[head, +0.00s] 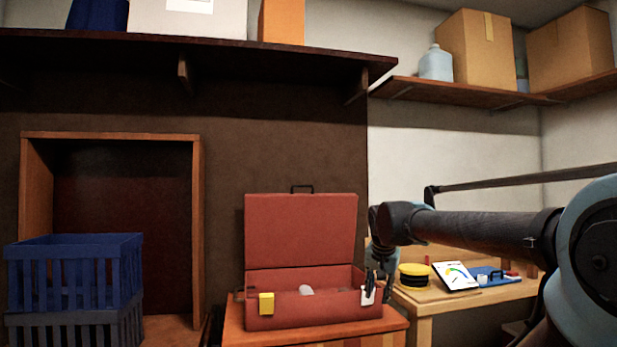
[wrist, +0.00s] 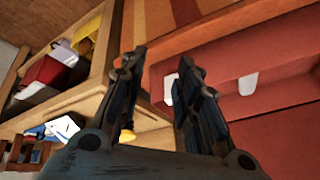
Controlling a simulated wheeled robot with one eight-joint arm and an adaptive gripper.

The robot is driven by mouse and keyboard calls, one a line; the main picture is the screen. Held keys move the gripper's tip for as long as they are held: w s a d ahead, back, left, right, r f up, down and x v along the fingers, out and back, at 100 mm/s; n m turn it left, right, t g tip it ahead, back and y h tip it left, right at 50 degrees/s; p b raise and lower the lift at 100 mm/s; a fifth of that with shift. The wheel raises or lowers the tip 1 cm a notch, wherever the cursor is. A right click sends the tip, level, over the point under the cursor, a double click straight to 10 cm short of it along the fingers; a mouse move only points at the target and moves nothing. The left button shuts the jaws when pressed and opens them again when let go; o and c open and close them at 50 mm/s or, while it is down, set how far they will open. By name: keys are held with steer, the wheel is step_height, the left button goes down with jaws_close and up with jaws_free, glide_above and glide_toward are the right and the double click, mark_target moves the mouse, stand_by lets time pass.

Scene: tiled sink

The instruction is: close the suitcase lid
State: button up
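The red suitcase (head: 300,310) sits on a wooden stand in the middle of the head view, its lid (head: 300,230) standing up, open. A small pale item (head: 306,290) lies inside. My gripper (head: 377,284) is at the suitcase's right front corner, pointing down, partly covering that corner. In the wrist view my gripper (wrist: 163,62) has its fingers apart, with the red suitcase (wrist: 250,105) behind and right of them. I cannot tell whether a finger touches the suitcase.
A wooden workbench (head: 470,297) on the right holds a yellow-and-black round item (head: 413,276), a tablet (head: 455,276) and a blue board (head: 490,274). A dark shelf (head: 200,48) hangs above.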

steer(key=w+a+r+m+t, duration=0.1)
steer(key=w+a+r+m, duration=0.15)
steer(key=w+r, duration=0.4)
steer(key=w+a+r+m+t+y, duration=0.1)
steer(key=w+a+r, duration=0.35)
steer(key=r, duration=0.25)
steer(key=w+a+r+m+t, duration=0.1)
steer(key=w+a+r+m, duration=0.15)
steer(key=w+r, duration=0.45)
steer(key=m+t+y, duration=0.2)
steer(key=m+t, duration=0.1)
steer(key=m, duration=0.1)
glide_toward(303, 186)
steer(key=shift+x, duration=5.55)
steer(key=shift+w+r, duration=0.1)
steer(key=shift+c, duration=0.4)
jaws_close()
